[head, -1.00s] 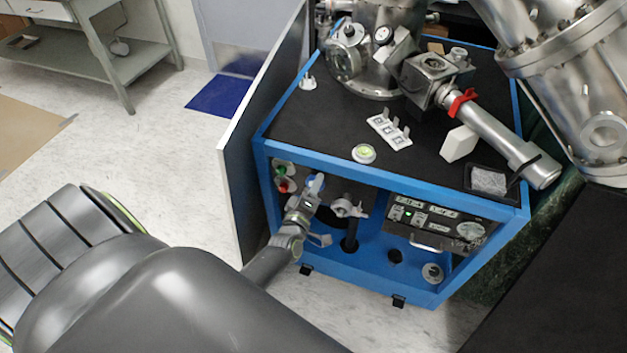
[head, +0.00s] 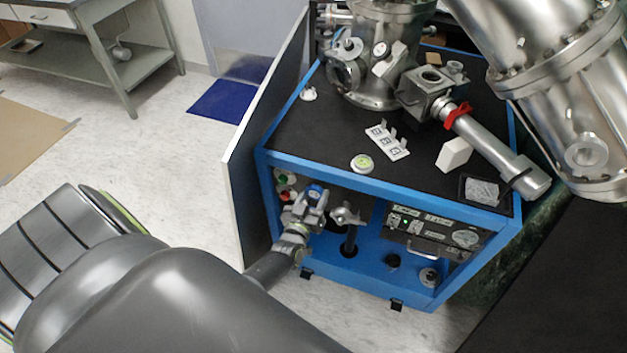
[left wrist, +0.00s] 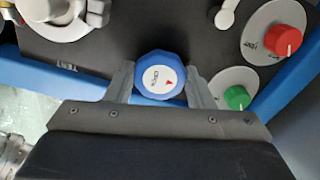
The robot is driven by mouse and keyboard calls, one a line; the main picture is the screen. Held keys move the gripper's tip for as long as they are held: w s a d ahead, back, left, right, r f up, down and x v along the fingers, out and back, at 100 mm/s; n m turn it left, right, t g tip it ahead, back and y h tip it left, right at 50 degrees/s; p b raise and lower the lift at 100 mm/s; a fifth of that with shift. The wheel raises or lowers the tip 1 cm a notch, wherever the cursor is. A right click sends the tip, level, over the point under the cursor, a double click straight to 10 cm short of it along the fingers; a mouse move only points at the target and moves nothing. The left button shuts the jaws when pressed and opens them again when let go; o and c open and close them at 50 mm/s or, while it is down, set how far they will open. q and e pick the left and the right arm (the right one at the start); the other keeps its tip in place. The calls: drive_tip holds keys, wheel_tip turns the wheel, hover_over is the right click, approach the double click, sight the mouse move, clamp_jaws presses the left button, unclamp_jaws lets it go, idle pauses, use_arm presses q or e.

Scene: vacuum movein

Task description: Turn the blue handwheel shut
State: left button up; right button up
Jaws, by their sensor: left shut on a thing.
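The blue handwheel (left wrist: 160,76) shows in the left wrist view between my two fingers. It has a white face with small lettering and a red mark. My left gripper (left wrist: 160,88) is shut on its rim, one finger on each side. My right gripper is not in view.
A red knob (left wrist: 285,41) and a green knob (left wrist: 237,97) sit close to the right of the handwheel in the left wrist view. A metal valve fitting (head: 346,214) is just right of my gripper. The cart top (head: 320,130) carries a steel chamber and pipework.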

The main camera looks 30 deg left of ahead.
use_arm(q)
drive_tip(key=m+p, duration=0.1)
drive_tip(key=m, duration=0.3)
drive_tip(key=shift+m, duration=0.3)
drive_tip(key=m+p, duration=0.1)
drive_tip(key=m, duration=0.3)
drive_tip(key=shift+s+f+m, duration=0.1)
drive_tip(key=shift+m, duration=0.2)
drive_tip(key=m+p, duration=0.1)
drive_tip(key=m, duration=0.3)
drive_tip(key=shift+m, duration=2.4)
drive_tip(key=o, duration=1)
drive_tip(key=shift+a, duration=0.1)
drive_tip(key=shift+c, duration=0.2)
